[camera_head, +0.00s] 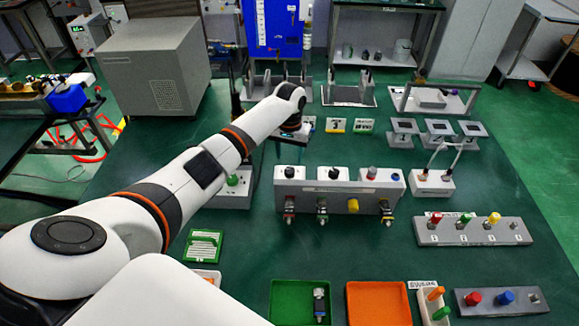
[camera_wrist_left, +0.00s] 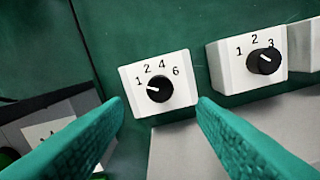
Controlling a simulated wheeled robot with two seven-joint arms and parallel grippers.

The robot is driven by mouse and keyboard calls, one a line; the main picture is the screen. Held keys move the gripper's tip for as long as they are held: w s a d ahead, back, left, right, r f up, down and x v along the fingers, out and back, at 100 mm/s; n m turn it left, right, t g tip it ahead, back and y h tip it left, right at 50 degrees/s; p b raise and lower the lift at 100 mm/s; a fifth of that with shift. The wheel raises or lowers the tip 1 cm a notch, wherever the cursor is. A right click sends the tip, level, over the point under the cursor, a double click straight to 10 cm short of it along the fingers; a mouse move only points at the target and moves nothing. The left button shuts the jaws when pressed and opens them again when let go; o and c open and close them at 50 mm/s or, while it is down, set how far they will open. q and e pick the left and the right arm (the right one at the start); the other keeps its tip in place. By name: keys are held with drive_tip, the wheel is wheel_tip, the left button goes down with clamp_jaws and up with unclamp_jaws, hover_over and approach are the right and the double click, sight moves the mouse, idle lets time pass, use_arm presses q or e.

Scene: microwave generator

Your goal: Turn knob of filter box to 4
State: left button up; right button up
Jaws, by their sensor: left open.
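A white box with a black knob (camera_wrist_left: 160,89) and the marks 1, 2, 4 and 6 is in the middle of the left wrist view; I take it as the filter box (camera_wrist_left: 132,76). The knob's white line points left, towards 1. In the head view this box (camera_head: 290,184) appears to be the leftmost in a row behind a grey bar. My left gripper (camera_wrist_left: 159,102) is open, its green fingers on either side of the box in the picture, with nothing between them. It appears above the box, not touching the knob. My right gripper is out of view.
A second white box (camera_wrist_left: 232,67) marked 1, 2, 3 stands just right. The grey bar (camera_head: 333,199) with connectors stands in front of the row. A green-topped box (camera_head: 232,194) is to the left. Trays, including an orange one (camera_head: 378,305), lie near the front edge.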

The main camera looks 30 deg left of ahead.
sight(290, 170)
use_arm(q)
wheel_tip(290, 170, down, 7)
drive_tip(key=shift+r, duration=0.15)
drive_tip(key=c, duration=1)
